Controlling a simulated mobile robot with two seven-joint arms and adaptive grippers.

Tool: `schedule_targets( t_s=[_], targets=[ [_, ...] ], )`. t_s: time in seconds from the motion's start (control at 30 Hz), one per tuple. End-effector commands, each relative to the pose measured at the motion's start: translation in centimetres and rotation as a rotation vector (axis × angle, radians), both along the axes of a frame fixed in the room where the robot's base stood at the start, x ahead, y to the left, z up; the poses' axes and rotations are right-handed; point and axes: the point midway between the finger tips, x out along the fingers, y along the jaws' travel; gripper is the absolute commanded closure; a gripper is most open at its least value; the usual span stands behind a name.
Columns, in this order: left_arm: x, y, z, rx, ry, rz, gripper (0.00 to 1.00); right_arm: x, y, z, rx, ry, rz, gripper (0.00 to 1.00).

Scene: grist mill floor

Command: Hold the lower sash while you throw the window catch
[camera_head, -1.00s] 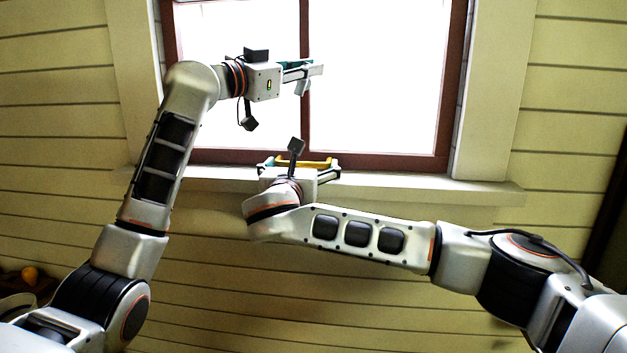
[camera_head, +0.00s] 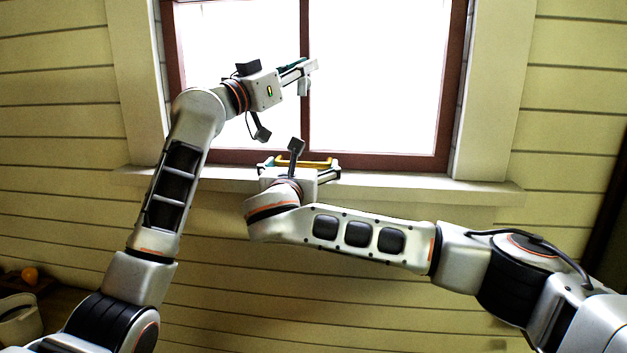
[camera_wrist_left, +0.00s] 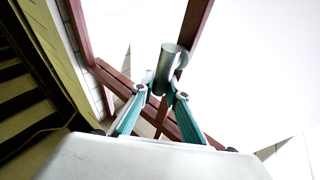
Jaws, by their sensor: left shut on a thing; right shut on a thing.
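The window's dark red-brown sash (camera_head: 390,160) fills the upper middle of the head view, with a vertical bar between bright panes. My left gripper (camera_head: 303,72) is in front of that bar. It is shut on a small grey metal piece (camera_head: 304,86), apparently the catch. In the left wrist view this is a shiny cylinder (camera_wrist_left: 167,66) between the teal fingers (camera_wrist_left: 160,94). My right gripper (camera_head: 322,170) is low at the sash's bottom rail, shut on a yellow bar-like handle (camera_head: 312,162). My right wrist hides part of the handle, and the exact finger contact is unclear.
A pale sill (camera_head: 430,186) juts out under the window, above yellow board wall (camera_head: 330,310). Pale side casings flank the opening. At lower left are a whitish container (camera_head: 18,320) and a small orange round thing (camera_head: 30,275). My forearms cross the space before the wall.

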Motion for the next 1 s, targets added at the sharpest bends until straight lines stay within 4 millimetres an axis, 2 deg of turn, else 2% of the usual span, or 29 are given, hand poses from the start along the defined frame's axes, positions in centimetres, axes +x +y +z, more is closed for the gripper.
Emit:
schedule_targets(
  t_s=[0.2,0.5,0.77,1.0],
  targets=[
    [0.2,0.7,-0.2,-0.168,0.024,0.003,1.00,0.1,-0.4,0.1,-0.005,-0.002,-0.009,0.28],
    [0.2,0.9,-0.1,-0.189,0.027,0.003,1.00,0.1,-0.4,0.1,-0.005,-0.002,-0.009,0.28],
    [0.3,1.5,-0.4,-0.383,0.053,0.004,1.00,0.2,-0.4,0.1,-0.005,-0.002,-0.010,0.28],
    [0.3,1.7,-0.3,-0.400,0.053,0.005,1.00,0.2,-0.4,0.1,-0.005,-0.002,-0.010,0.28]
  ],
)
